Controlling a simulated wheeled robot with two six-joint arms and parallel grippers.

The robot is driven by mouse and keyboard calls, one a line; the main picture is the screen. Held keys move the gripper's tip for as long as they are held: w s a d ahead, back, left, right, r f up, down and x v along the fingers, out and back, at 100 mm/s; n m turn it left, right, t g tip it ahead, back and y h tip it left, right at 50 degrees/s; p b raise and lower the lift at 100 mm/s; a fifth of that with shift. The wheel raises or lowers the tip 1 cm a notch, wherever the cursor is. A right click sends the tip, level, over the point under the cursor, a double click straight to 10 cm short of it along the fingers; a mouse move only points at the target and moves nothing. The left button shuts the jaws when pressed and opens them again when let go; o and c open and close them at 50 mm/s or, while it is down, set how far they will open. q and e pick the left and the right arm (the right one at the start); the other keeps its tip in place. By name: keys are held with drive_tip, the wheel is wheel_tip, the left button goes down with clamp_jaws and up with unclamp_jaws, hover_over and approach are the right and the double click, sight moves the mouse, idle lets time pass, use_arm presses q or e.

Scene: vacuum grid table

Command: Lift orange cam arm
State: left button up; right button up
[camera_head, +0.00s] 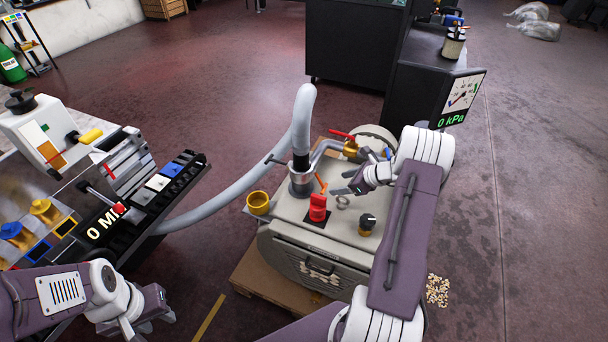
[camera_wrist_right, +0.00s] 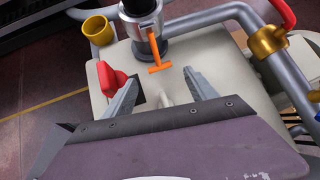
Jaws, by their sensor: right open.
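The orange cam arm (camera_head: 321,184) hangs from the grey metal coupling (camera_head: 301,182) on top of the pump box. In the right wrist view the orange cam arm (camera_wrist_right: 157,52) is T-shaped, with its crossbar low and toward me. My right gripper (camera_head: 343,182) is just right of it in the head view. In the wrist view its two fingers (camera_wrist_right: 161,88) are apart, with nothing between them, and the crossbar lies beyond their tips. My left gripper (camera_head: 140,325) is low at the left, far from the pump; its fingers are not clear.
A red switch (camera_head: 318,208), a black knob (camera_head: 367,222) and a yellow cup (camera_head: 258,203) are on or beside the pump box. A red-handled brass valve (camera_head: 351,148) sits on the pipe behind. A thick grey hose (camera_head: 236,190) runs to the left bench.

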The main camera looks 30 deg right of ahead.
sight(324, 187)
drive_tip(key=shift+r, duration=0.1)
drive_tip(key=shift+s, duration=0.25)
drive_tip(key=b+x, duration=0.1)
drive_tip(key=x, duration=0.6)
drive_tip(key=shift+w+a+f, duration=0.1)
drive_tip(key=shift+w+f, duration=0.15)
use_arm(q)
drive_tip(key=shift+s+f, duration=0.4)
drive_tip(key=shift+f, duration=0.15)
use_arm(e)
drive_tip(key=shift+w+a+f, duration=0.15)
drive_tip(key=shift+w+f, duration=0.1)
drive_tip(key=shift+w, duration=0.05)
